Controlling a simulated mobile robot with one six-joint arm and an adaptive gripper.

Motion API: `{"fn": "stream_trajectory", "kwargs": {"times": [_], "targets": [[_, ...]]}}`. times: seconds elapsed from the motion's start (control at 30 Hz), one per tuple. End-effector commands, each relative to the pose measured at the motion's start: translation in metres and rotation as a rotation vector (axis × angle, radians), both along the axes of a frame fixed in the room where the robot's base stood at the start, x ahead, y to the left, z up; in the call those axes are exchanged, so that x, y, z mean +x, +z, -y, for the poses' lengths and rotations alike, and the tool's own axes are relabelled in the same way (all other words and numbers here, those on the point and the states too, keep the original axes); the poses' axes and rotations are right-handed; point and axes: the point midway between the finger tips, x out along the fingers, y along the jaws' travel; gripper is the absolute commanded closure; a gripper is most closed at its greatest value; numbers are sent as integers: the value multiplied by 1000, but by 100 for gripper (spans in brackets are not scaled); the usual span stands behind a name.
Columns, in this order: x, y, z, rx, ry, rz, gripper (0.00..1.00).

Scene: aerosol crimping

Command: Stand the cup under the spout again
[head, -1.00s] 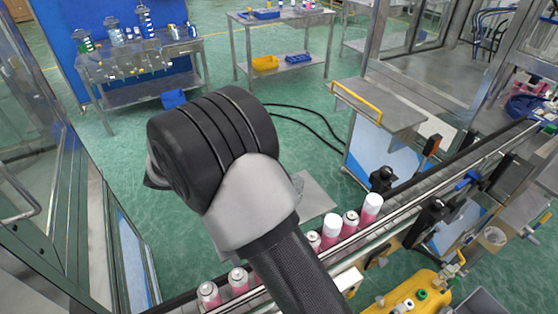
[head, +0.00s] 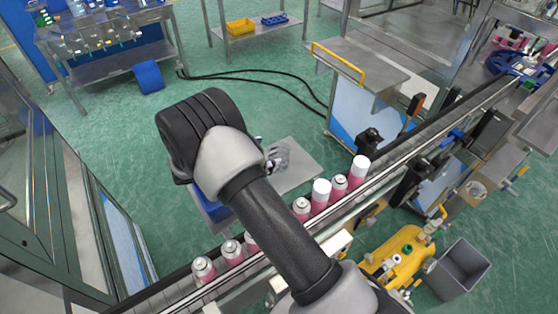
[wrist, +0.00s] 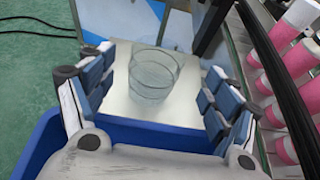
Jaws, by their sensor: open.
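A clear, see-through cup (wrist: 153,78) shows in the wrist view, standing on a pale flat plate (wrist: 125,108). My gripper (wrist: 160,64) is open, with one blue-padded finger on each side of the cup and visible gaps between. In the head view the gripper's end (head: 277,158) is mostly hidden behind my arm, above the grey plate (head: 304,172). I cannot make out the spout in either view.
A blue bin (wrist: 42,150) lies below the gripper; its edge also shows in the head view (head: 212,208). Pink-and-white cans (wrist: 288,68) line the conveyor (head: 400,160) at the right.

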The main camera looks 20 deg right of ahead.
Motion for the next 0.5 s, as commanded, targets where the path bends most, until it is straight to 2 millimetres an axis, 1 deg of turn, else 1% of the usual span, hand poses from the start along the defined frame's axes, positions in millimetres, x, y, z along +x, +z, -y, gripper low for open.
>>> {"fn": "stream_trajectory", "kwargs": {"times": [0.07,0.27,0.37,0.5], "targets": [[1,-3,7,1,-1,0,19],[4,-7,16,1,0,1,19],[6,-12,27,1,-3,0,19],[11,-20,47,1,-4,-2,19]]}}
